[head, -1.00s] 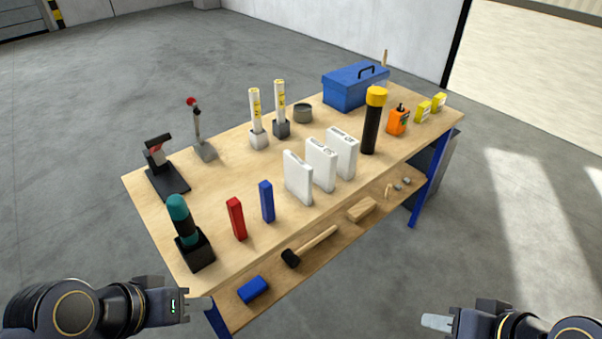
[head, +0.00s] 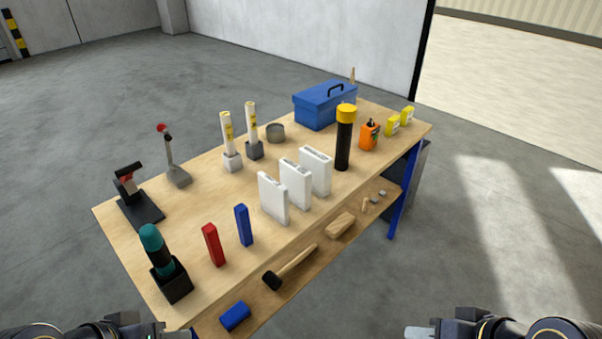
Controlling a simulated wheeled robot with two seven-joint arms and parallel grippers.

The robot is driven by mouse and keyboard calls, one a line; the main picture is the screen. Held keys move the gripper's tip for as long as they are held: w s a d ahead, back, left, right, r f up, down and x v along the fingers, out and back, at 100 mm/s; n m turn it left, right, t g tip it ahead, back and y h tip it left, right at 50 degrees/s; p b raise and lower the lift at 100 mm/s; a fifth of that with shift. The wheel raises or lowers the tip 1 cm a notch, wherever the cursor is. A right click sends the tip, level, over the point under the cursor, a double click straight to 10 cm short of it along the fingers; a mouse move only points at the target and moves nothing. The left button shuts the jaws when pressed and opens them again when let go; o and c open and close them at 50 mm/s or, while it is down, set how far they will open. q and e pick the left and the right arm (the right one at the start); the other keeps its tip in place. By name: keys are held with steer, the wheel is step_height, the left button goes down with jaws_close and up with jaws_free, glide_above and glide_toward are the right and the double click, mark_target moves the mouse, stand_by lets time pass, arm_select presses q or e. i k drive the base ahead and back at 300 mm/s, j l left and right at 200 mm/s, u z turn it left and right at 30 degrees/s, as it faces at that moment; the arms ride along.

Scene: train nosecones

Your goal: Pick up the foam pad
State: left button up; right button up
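No thing is clearly marked as the foam pad. A small blue block (head: 235,317) on the lower shelf at the front could be it, but I cannot be sure. It lies flat and nothing touches it. My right gripper (head: 420,332) is at the bottom edge, right of the table, with only its pale tip showing. My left gripper (head: 178,335) is at the bottom edge, left of the blue block, mostly cut off. Neither finger gap can be made out, and I see nothing held.
The wooden table (head: 205,200) carries a teal-topped tool (head: 152,240), red (head: 213,245) and blue (head: 243,226) upright blocks, white boxes (head: 272,198), a black-yellow cylinder (head: 344,140) and a blue toolbox (head: 322,105). A mallet (head: 290,268) and tan block (head: 341,226) lie on the lower shelf. Floor on the right is clear.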

mark_target(321, 164)
steer(key=u, duration=0.55)
steer(key=i+l+u, duration=0.4)
steer(key=l, duration=0.2)
steer(key=l+u, duration=0.2)
steer(key=i+l+u, duration=0.25)
steer(key=l, duration=0.25)
steer(key=i+l, duration=0.1)
steer(key=l, duration=0.45)
steer(key=i+l, duration=0.1)
steer(key=l, duration=0.45)
